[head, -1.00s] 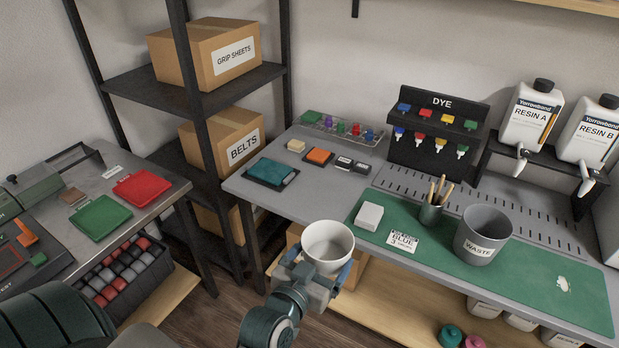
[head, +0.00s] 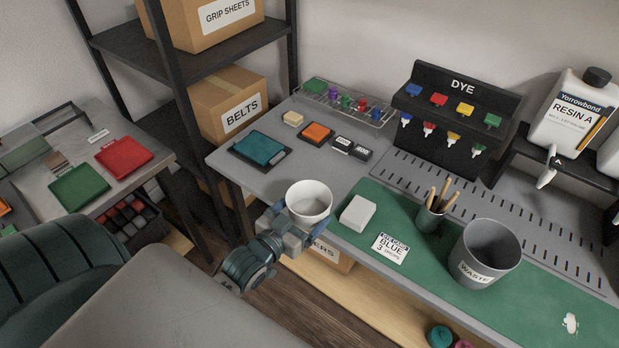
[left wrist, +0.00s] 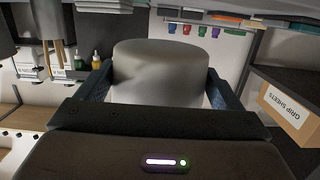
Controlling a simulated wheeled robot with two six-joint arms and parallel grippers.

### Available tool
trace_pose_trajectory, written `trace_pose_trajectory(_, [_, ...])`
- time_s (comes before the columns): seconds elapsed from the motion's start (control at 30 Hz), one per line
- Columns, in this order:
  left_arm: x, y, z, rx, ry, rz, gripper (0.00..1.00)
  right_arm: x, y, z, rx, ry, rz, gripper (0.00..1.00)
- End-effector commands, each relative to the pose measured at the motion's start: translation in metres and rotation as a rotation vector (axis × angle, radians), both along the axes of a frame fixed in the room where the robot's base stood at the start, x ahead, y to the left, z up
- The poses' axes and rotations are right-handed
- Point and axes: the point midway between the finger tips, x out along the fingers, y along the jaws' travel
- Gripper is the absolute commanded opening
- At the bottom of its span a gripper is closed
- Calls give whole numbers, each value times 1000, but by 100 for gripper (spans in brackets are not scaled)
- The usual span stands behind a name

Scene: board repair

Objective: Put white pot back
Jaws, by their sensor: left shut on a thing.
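The white pot (head: 309,203) is upright in my left gripper (head: 297,222), at the front edge of the grey workbench, in the head view. The gripper is shut on it, with one finger on each side. In the left wrist view the pot (left wrist: 158,75) fills the middle between the two blue-edged fingers (left wrist: 158,88). The inside of the pot looks pale and empty in the head view. My right gripper is not in view.
A green mat (head: 415,268) holds a white block (head: 358,213), a label card (head: 390,247), a pencil cup (head: 430,219) and a grey waste bin (head: 484,254). A teal pad (head: 259,149) and an orange pad (head: 316,132) lie further back. The dye rack (head: 455,115) stands behind.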

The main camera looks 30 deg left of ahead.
Motion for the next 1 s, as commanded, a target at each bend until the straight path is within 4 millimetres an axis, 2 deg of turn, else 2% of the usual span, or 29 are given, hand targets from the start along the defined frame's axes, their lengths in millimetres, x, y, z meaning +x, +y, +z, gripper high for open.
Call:
trace_pose_trajectory(0.13, [13,12,-2,2,-1,-6,59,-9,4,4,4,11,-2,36])
trace_pose_trajectory(0.2, [27,20,-2,3,-2,-6,59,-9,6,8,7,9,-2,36])
trace_pose_trajectory(0.5, [96,61,-11,0,-2,-3,59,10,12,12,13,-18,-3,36])
trace_pose_trajectory(0.6, [112,71,-14,-1,-1,-3,59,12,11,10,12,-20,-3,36])
trace_pose_trajectory(0.9, [138,87,-17,0,-1,-3,59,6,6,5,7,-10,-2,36])
trace_pose_trajectory(1.0, [137,86,-37,-3,2,-3,59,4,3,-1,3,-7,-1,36])
